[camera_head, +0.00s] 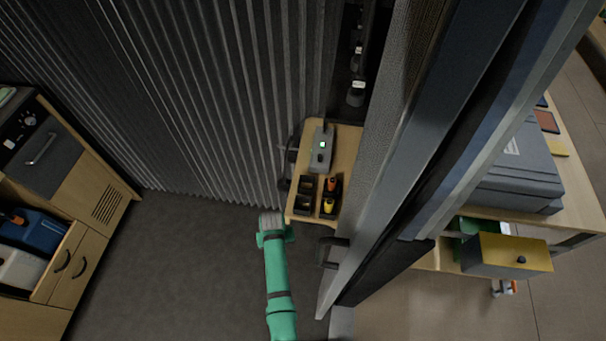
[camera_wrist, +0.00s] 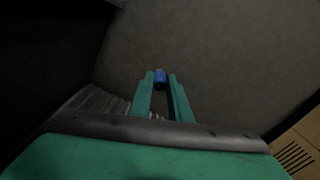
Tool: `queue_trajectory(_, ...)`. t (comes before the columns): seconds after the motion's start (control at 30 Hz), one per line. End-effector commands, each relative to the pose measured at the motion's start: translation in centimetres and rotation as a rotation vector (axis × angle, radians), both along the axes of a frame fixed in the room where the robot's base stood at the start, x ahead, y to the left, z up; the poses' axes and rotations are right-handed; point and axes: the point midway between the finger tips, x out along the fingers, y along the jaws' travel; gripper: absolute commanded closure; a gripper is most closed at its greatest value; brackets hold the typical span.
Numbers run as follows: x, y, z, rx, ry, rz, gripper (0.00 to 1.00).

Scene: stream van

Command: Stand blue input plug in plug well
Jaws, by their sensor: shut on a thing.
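My gripper (camera_wrist: 161,84) is shut on the blue input plug (camera_wrist: 160,76) in the wrist view. The plug shows as a short blue cylinder between the fingertips, with grey floor behind it. The fingers and plug cannot be made out in the head view. A black compartment tray (camera_head: 317,210), which looks like the plug wells, sits on the small wooden shelf. Its two left compartments look empty. An orange plug (camera_head: 333,185) and a yellow plug (camera_head: 329,205) stand in the right ones.
A grey device with a green light (camera_head: 322,146) lies behind the tray on the wooden shelf (camera_head: 348,150). A grey door frame (camera_head: 400,150) rises close to the shelf's right. A wooden cabinet (camera_head: 103,222) stands at left. The floor (camera_head: 180,260) between is clear.

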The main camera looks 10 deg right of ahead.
Motion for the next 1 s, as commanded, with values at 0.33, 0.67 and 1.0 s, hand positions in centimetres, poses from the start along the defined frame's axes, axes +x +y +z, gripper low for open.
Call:
queue_trajectory(0.33, 8.0, 2.3, 8.8, 0.008, -0.006, -0.214, 1.00)
queue_trajectory(0.67, 14.8, 3.4, 21.7, 0.008, -0.006, -0.585, 1.00)
queue_trajectory(1.0, 16.6, 2.9, 36.6, 0.011, -0.002, -1.138, 1.00)
